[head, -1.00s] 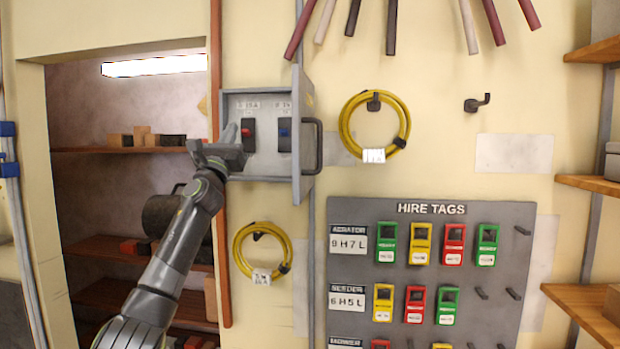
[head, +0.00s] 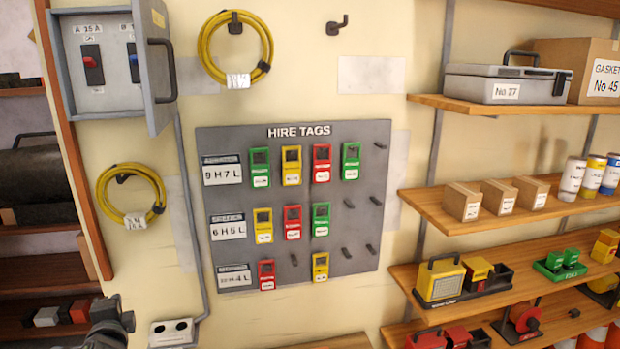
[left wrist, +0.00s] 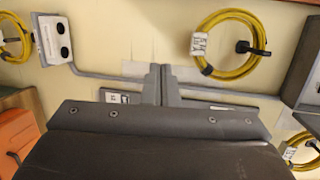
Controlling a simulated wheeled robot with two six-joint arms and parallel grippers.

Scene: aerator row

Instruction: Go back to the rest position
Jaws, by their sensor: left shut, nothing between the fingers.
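My left gripper (left wrist: 161,86) is shut and empty in the left wrist view, its two fingers together in front of the cream wall. In the head view only a dark part of my left arm shows at the lower left corner, below the lower yellow coil and clear of the switch box. The grey switch box (head: 72,50) is at the upper left with its door (head: 153,75) standing open. It has a red switch (head: 93,65) and a blue switch (head: 133,66). My right gripper is in neither view.
Yellow cable coils (head: 262,67) hang on wall hooks. The grey hire tags board (head: 375,165) is in the middle. A double socket (head: 172,333) is low on the wall. Loaded wooden shelves (head: 425,201) fill the right side, and a shelved recess lies at the far left.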

